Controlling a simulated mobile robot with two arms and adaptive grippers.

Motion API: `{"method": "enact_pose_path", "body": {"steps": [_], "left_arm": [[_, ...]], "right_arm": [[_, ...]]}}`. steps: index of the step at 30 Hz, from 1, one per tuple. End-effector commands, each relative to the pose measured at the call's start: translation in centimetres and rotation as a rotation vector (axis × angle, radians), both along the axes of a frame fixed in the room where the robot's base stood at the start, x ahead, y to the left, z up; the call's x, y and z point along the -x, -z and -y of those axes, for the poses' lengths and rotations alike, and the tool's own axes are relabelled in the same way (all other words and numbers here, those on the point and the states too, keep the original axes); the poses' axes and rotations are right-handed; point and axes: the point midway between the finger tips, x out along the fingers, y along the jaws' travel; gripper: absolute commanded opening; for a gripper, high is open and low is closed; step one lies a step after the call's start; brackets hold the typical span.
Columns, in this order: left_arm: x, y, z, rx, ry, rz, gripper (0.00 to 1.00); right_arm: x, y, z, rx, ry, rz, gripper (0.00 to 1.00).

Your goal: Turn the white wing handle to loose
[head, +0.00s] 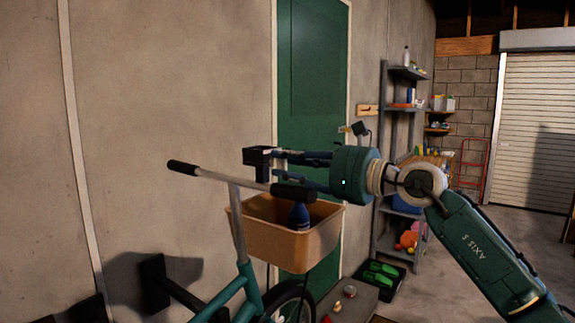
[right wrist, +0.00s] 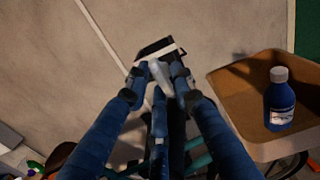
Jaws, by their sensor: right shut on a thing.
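The white wing handle (right wrist: 160,74) is a small pale piece between my fingertips in the right wrist view. My right gripper (right wrist: 162,76) is shut on it, with one blue finger on each side. In the head view my right gripper (head: 258,160) reaches in from the right, just above the bicycle's handlebar (head: 228,178). There the handle is hidden behind the gripper and I cannot read its angle. My left gripper is not in view.
A tan basket (head: 285,242) holding a blue bottle (head: 299,216) is on the teal bicycle (head: 228,297), close under my right gripper. A green door (head: 312,85) and bare wall (head: 170,90) stand behind. Grey shelves (head: 387,130) stand further right.

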Motion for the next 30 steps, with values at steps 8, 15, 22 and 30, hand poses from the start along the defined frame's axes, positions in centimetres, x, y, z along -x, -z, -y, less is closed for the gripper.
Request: {"method": "enact_pose_path", "body": {"steps": [8,15,22,30], "left_arm": [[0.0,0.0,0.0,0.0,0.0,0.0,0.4],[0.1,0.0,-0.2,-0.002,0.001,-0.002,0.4],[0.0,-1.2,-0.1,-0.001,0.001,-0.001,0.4],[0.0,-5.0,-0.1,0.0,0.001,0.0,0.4]], "right_arm": [[0.1,0.1,-0.1,0.0,-0.003,-0.001,0.35],[0.0,0.1,-0.1,0.0,-0.001,-0.003,0.35],[0.0,-0.2,0.0,-0.055,-0.001,-0.082,0.35],[0.0,-0.8,0.0,-0.272,-0.001,-0.381,0.35]]}}
